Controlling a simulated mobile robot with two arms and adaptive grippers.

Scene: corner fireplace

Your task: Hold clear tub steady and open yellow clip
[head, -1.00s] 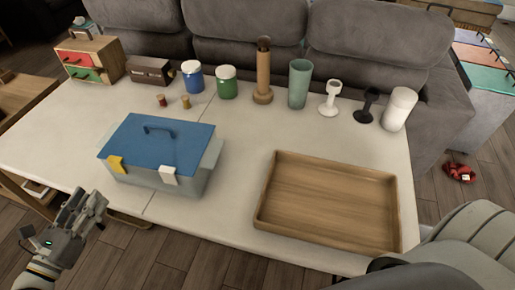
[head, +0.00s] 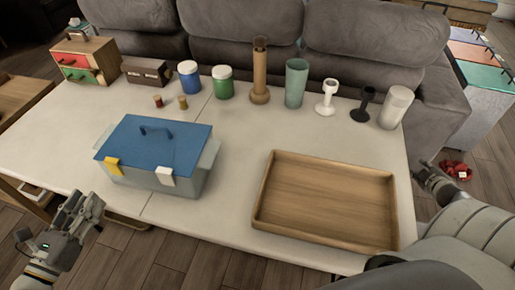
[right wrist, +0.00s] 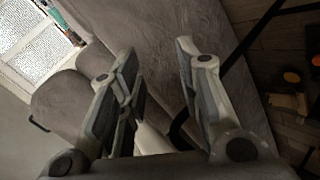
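The clear tub (head: 189,185) stands on the left half of the table with its blue lid (head: 150,146) on. The yellow clip (head: 113,166) is at the left of the tub's front side, against the lid's edge. A white clip (head: 165,176) is to its right. My left gripper (head: 82,207) is in front of the table's edge, left of and nearer than the tub, touching nothing; its fingers look apart. My right gripper (head: 428,177) is off the table's right edge, far from the tub. In the right wrist view its fingers (right wrist: 160,80) are wide apart and empty.
A wooden tray (head: 325,205) lies on the table right of the tub. Jars, cups and holders line the back, including a blue jar (head: 190,78) and a green cup (head: 296,84). Two small pieces (head: 183,102) lie behind the tub. A grey sofa (head: 235,30) stands behind.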

